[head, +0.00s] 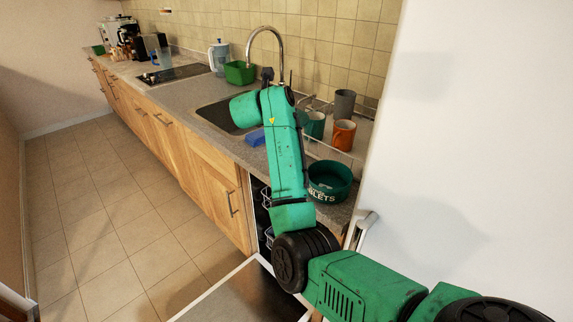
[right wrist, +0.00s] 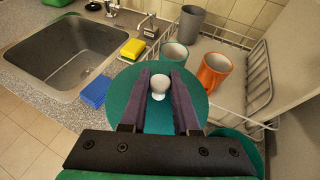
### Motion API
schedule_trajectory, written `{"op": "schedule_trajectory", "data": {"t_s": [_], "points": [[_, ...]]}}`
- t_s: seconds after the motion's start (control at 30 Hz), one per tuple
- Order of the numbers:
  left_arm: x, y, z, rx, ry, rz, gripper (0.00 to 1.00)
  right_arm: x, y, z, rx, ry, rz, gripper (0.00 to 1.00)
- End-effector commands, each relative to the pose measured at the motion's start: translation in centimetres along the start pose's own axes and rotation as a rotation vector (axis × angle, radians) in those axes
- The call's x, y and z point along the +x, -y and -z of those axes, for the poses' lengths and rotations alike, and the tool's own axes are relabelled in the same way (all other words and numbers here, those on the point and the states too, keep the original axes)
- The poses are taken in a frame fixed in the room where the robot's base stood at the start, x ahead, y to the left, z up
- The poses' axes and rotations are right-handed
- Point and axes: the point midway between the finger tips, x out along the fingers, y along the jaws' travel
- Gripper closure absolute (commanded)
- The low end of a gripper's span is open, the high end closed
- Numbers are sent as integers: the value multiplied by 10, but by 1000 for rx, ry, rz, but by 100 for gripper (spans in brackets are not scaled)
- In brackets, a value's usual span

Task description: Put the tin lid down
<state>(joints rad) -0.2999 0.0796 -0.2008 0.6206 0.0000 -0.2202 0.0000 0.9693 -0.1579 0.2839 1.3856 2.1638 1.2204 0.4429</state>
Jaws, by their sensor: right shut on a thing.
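The tin lid is a round dark-green disc (right wrist: 126,96) with a white knob (right wrist: 159,86), seen in the right wrist view. My right gripper (right wrist: 160,88) is shut on the knob, its two dark fingers on either side, and the lid lies beneath them. The lid is above the counter, between the sink and the dish rack; whether it touches anything is unclear. The green tin (head: 330,182), with white lettering, stands open on the counter in the head view. Part of it shows at lower right in the wrist view (right wrist: 240,148). My arm hides the right gripper and lid in the head view. My left gripper is not in view.
The dish rack (right wrist: 263,75) holds a teal mug (right wrist: 174,52), an orange mug (right wrist: 214,72) and a grey cup (right wrist: 190,22). A blue sponge (right wrist: 96,91) and yellow sponge (right wrist: 133,48) lie by the sink (right wrist: 62,50). A white fridge-like panel (head: 470,130) stands at right.

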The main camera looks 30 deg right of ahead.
Motion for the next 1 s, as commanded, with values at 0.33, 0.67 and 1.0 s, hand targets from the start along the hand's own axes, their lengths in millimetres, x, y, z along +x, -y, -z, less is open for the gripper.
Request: {"op": "schedule_trajectory", "data": {"t_s": [0.33, 0.67, 1.0], "points": [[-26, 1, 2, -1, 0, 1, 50, 42, 1, 99, -5, -1, 2, 100], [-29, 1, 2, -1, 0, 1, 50, 64, 0, 151, 0, 2, 0, 100], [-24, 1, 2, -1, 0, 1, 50, 66, 0, 157, 2, 1, -1, 100]]}}
